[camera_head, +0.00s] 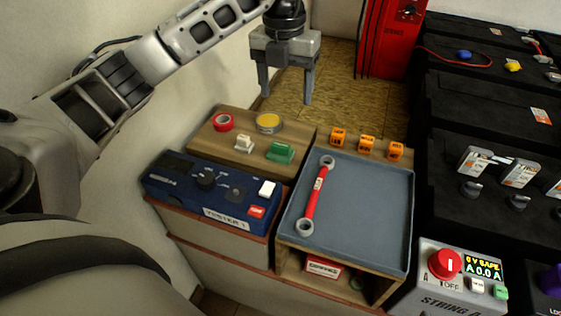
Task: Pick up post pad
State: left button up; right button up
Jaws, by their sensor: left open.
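A small green block (280,152), which looks like the post pad, lies near the front right of the wooden shelf top (206,137). A small white piece (244,144) sits just left of it. A round tin with a yellow top (268,122) and a red ring-shaped roll (223,122) lie behind them. My left gripper (286,86) is open and empty, fingers pointing down, above and behind the shelf top, clear of these things. My right gripper is out of view.
A blue meter box (212,188) stands in front of the shelf top. A grey tray (360,205) to the right holds a red wrench (317,195). Several orange blocks (367,144) line its back edge. Black batteries (480,120) and a grey control box (445,299) stand at right.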

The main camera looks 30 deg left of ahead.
pick_arm(q)
jog(key=b, duration=0.2)
send_over(281, 144)
jog(key=f, duration=0.9)
jog(key=shift+s+d+f, duration=0.2)
jog(key=shift+s+f, duration=0.05)
jog(key=shift+f, duration=0.7)
jog(key=f, duration=0.4)
jog(key=shift+w+a+f, duration=0.15)
jog(key=shift+a+f, duration=0.05)
jog(key=shift+f, duration=0.1)
jog(key=c, duration=1.1)
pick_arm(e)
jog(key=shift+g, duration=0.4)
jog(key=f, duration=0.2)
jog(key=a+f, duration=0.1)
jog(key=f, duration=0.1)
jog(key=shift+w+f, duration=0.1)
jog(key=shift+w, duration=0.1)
